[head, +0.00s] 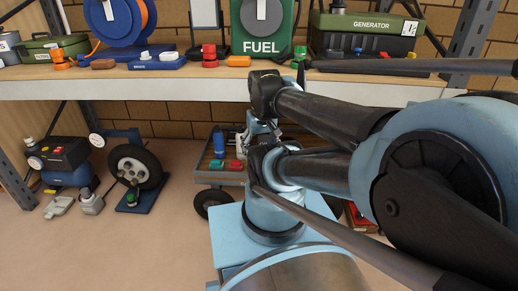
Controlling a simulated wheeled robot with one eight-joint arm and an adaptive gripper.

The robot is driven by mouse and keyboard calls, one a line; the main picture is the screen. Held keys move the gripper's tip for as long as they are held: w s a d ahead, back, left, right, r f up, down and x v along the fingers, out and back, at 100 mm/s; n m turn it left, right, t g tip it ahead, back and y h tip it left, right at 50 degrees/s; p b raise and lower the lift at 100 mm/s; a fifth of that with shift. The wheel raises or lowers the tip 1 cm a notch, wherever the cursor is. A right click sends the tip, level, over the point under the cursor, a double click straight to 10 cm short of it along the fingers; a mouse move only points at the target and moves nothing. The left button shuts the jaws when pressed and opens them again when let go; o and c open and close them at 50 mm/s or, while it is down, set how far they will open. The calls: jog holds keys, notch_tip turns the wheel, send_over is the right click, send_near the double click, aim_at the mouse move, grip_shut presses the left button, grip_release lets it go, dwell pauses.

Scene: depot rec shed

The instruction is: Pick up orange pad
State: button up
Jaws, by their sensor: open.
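A small orange pad (238,61) lies flat on the wooden shelf near its front edge, in front of and left of the green fuel can (262,27). My arm reaches in from the right and folds down in front of the shelf edge. What shows of my gripper (244,141) is small and partly hidden by my own arm links. It is below the shelf board, lower than the pad and apart from it. It is open, and I see nothing held in it.
A generator (368,36) stands right.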

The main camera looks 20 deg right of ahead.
jog(key=shift+o, duration=0.2)
jog(key=o, duration=0.4)
jog(key=shift+r, duration=0.1)
jog(key=shift+o, duration=1.2)
jog(key=shift+m+g, duration=0.5)
jog(key=shift+m, duration=0.4)
jog(key=w+r, duration=0.5)
jog(key=r, duration=0.1)
jog(key=w+r, duration=0.5)
jog(key=r, duration=0.2)
jog(key=w+r, duration=0.5)
jog(key=r, duration=0.2)
jog(key=shift+w+r, duration=0.1)
jog(key=shift+w, duration=0.3)
notch_tip(320, 180, up, 13)
jog(key=m+g, duration=0.1)
jog(key=m, duration=0.1)
send_over(239, 57)
jog(key=shift+f, duration=5.75)
